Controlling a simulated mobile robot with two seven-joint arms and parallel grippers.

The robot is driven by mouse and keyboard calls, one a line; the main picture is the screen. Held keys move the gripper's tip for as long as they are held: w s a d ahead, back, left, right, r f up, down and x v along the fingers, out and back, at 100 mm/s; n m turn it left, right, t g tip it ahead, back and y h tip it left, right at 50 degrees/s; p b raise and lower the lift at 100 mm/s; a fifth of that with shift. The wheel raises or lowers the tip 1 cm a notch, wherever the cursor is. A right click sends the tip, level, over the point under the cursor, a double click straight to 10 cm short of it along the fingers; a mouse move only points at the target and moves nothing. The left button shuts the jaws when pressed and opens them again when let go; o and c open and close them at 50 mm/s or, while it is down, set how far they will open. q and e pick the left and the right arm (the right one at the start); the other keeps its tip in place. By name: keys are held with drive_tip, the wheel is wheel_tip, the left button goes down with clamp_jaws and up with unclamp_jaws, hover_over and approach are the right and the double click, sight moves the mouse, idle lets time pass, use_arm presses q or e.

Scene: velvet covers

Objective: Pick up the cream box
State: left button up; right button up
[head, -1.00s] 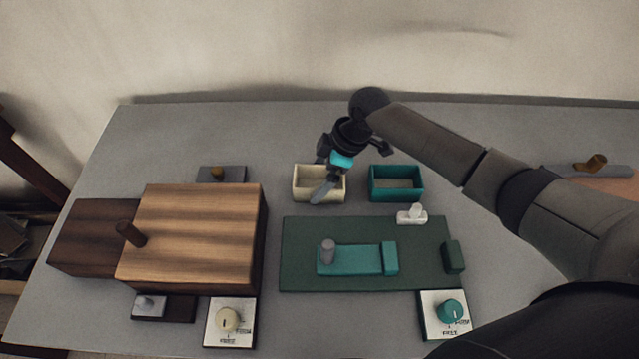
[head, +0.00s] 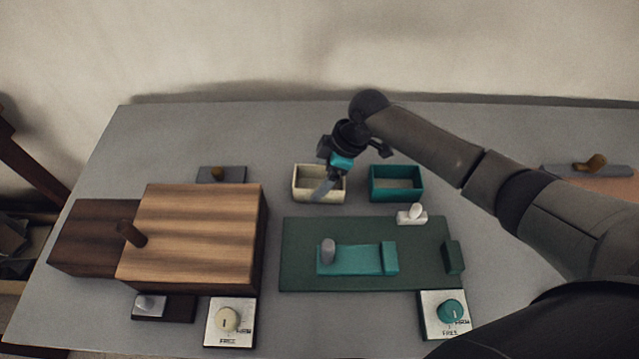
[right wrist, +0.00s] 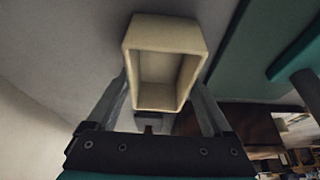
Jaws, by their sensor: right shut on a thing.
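The cream box (head: 302,195) is a small open-topped box on the grey table, left of a teal box. My right gripper (head: 321,191) reaches down to it from above. In the right wrist view the cream box (right wrist: 165,35) sits between the two fingers of my right gripper (right wrist: 161,90), one along each side, and they are shut on it. In the head view one finger hides part of the box. I cannot tell whether the box is clear of the table. My left gripper is in neither view.
The teal box (head: 397,196) stands close on the right. In front lies a green board (head: 300,270) with a teal slider (head: 345,262). A wooden block with a peg (head: 195,225) fills the left. A cream dial (head: 227,320) and a teal dial (head: 451,312) sit at the front.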

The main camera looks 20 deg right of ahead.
drive_tip(key=c, duration=0.3)
drive_tip(key=shift+r, duration=0.15)
drive_tip(key=shift+c, duration=0.2)
